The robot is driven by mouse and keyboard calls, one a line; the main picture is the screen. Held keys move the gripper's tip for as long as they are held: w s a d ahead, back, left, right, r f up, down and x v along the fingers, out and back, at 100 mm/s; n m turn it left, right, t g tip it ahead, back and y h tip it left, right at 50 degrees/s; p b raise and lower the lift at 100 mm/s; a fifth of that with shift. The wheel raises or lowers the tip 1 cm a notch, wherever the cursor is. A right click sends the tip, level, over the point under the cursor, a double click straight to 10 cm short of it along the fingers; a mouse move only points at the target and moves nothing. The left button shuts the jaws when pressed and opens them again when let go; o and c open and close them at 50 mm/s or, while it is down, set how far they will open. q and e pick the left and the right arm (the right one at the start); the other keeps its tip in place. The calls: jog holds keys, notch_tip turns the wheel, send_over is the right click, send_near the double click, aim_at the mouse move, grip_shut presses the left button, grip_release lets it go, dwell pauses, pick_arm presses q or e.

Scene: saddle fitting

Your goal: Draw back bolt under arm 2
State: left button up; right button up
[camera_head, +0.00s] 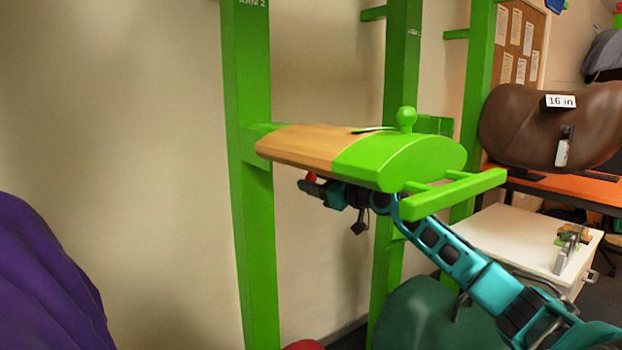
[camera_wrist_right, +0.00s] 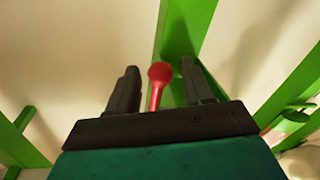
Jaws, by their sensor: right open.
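In the right wrist view the red bolt knob (camera_wrist_right: 160,75) stands between the two fingers. My right gripper (camera_head: 312,187) is under the arm, open, with its fingers (camera_wrist_right: 155,88) on either side of the knob. Whether they touch it cannot be told. My left gripper is not in view.
A green crossbar (camera_head: 455,193) and round knob (camera_head: 407,118) are at the arm's near end. A brown saddle (camera_head: 550,120) labelled 16 in rests on an orange surface at right. A white cabinet (camera_head: 510,235) stands below. A purple shape (camera_head: 45,280) fills the lower left.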

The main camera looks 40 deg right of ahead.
jog(key=shift+w+a, duration=0.1)
jog(key=shift+w, duration=0.7)
grip_shut()
